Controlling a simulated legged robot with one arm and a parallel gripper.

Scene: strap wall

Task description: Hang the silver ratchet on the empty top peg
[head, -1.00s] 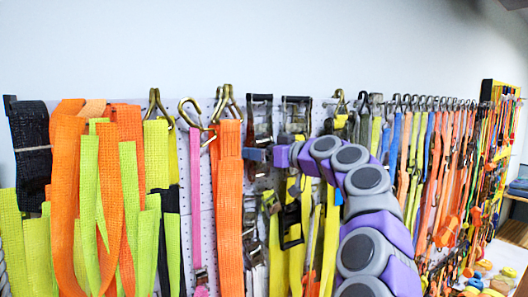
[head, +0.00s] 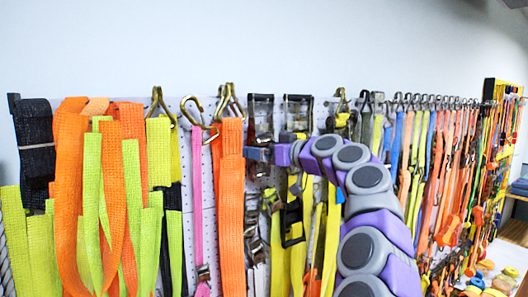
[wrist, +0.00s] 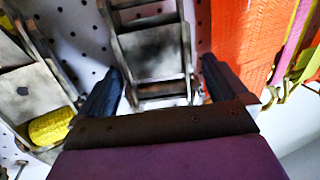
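A silver ratchet (wrist: 152,55) with a metal frame lies between the two fingers of my gripper (wrist: 160,88) in the wrist view. The fingers stand apart, with a visible gap between the ratchet and the right finger. In the head view my gripper (head: 257,154) is in front of a column of ratchets, just below the upper ratchet (head: 261,118). Another ratchet (head: 297,113) hangs to its right, and a ratchet with yellow webbing shows at the left of the wrist view (wrist: 30,85). I cannot make out an empty top peg.
A wide orange strap (head: 231,200) hangs close left of my gripper and shows at right in the wrist view (wrist: 245,40). Brass hooks (head: 229,103) and a pink strap (head: 196,190) are further left. Straps crowd the pegboard to the right. The wall above is clear.

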